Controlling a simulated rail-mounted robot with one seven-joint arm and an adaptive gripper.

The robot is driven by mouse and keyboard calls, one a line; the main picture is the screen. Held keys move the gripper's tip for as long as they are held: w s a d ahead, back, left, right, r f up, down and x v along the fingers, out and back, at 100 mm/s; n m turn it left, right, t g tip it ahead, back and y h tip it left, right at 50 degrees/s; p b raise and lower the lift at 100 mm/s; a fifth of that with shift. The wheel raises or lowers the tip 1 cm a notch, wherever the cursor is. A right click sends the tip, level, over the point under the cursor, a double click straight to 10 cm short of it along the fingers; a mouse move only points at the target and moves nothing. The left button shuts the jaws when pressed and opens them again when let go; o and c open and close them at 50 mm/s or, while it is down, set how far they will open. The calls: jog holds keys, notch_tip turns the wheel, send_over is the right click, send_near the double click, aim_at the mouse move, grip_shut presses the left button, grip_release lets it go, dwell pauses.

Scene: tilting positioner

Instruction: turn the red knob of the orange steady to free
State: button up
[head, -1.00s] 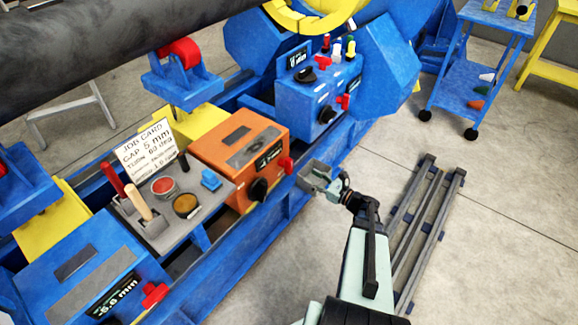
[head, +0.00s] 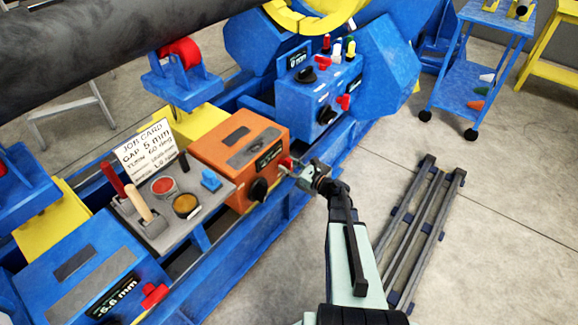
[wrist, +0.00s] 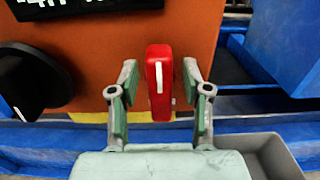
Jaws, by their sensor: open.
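The orange steady (head: 222,152) stands on the blue bed in the middle of the head view. Its red knob (wrist: 159,83) shows in the wrist view as an upright red bar with a white line on its face; the line runs nearly vertical. In the head view the knob (head: 287,163) is partly covered by my gripper. My gripper (wrist: 160,80) is open, with one finger on each side of the knob. Gaps show between the knob and both fingers. In the head view my gripper (head: 300,170) is at the front right of the orange box.
A black knob (wrist: 32,82) sits left of the red knob, also in the head view (head: 259,189). A dark display (head: 269,155) is above them. The blue box (head: 318,95) with more knobs stands behind. A grey tray (head: 165,200) with levers is at left.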

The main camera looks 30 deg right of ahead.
grip_shut()
jog(key=shift+f+n+b, duration=0.1)
jog(key=shift+n+b, duration=0.3)
jog(key=shift+b, duration=0.2)
jog(key=n+b, duration=0.1)
jog(key=b, duration=0.1)
jog(key=n+b, duration=0.1)
jog(key=b, duration=0.1)
jog(key=shift+s+a+f+n, duration=0.1)
jog(key=shift+a+f+n, duration=0.1)
jog(key=shift+n, duration=0.2)
jog(key=n+b, duration=0.6)
jog(key=b, duration=0.2)
jog(key=shift+s+a+f, duration=0.1)
jog(key=shift+f, duration=0.05)
jog(key=n+b, duration=0.5)
jog(key=b, duration=0.2)
jog(key=shift+f+n, duration=0.15)
jog(key=shift+n, duration=0.15)
jog(key=n+b, duration=0.2)
jog(key=b, duration=0.1)
jog(key=shift+n+b, duration=0.4)
jog(key=shift+r, duration=0.2)
